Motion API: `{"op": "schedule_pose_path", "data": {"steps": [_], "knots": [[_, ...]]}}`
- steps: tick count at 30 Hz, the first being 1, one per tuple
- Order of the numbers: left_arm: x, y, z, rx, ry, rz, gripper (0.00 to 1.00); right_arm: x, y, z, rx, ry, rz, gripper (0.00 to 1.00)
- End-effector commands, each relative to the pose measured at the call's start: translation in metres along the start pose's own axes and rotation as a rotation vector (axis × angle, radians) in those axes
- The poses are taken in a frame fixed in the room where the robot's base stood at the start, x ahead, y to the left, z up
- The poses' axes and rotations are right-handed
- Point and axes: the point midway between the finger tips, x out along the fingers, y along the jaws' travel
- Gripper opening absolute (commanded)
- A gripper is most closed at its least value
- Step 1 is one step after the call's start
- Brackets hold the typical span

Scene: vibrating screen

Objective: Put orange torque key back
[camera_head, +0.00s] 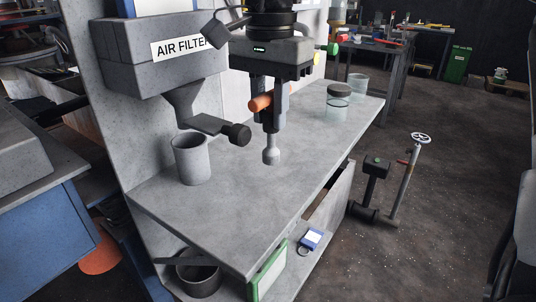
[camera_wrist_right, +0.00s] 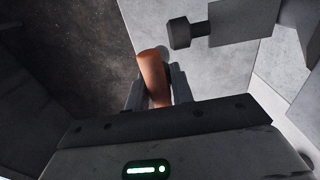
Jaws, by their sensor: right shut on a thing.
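My right gripper (camera_head: 268,102) hangs over the grey workbench with its fingers pointing down. It is shut on the orange torque key (camera_head: 260,103), whose orange handle sticks out to the left of the fingers. A grey rod with a round end (camera_head: 271,155) hangs below the fingers, above the bench top. In the right wrist view the orange handle of the key (camera_wrist_right: 153,72) lies between the two fingers (camera_wrist_right: 157,88). The lower part of the key is mostly hidden there. My left gripper is not in view.
A grey box marked AIR FILTER (camera_head: 160,55) has a spout with a black knob (camera_head: 238,134) close left of the gripper. A grey cup (camera_head: 191,158) stands below it. Jars (camera_head: 338,103) stand at the back right. The middle of the bench top (camera_head: 240,205) is clear.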

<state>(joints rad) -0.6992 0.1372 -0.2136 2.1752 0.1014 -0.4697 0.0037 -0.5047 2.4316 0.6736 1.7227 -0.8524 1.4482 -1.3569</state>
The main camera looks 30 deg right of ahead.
Motion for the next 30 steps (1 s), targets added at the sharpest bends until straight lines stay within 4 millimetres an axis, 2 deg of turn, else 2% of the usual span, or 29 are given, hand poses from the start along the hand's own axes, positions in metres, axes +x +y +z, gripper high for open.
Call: {"op": "schedule_pose_path", "data": {"steps": [1,3,11,18,26,27,29,30], "knots": [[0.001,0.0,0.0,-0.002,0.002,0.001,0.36,0.011,0.0,0.0,0.0,-0.003,0.002,0.0],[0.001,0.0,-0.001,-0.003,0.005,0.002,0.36,0.021,0.0,0.0,0.0,-0.001,0.0,0.0],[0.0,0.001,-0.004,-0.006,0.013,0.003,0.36,0.04,0.0,0.0,0.001,-0.001,0.0,0.0],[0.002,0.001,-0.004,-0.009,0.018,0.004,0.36,0.075,0.0,0.0,0.0,-0.001,0.001,0.0],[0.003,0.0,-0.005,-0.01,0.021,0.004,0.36,0.076,0.0,0.0,0.001,0.0,-0.002,0.0],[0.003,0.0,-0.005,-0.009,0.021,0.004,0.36,0.077,0.0,0.0,0.001,0.0,-0.001,0.26],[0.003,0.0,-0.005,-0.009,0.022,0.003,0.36,0.076,0.0,0.0,0.001,0.0,-0.001,0.43],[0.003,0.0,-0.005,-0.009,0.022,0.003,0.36,0.076,0.0,0.0,0.001,0.0,-0.001,0.45]]}}
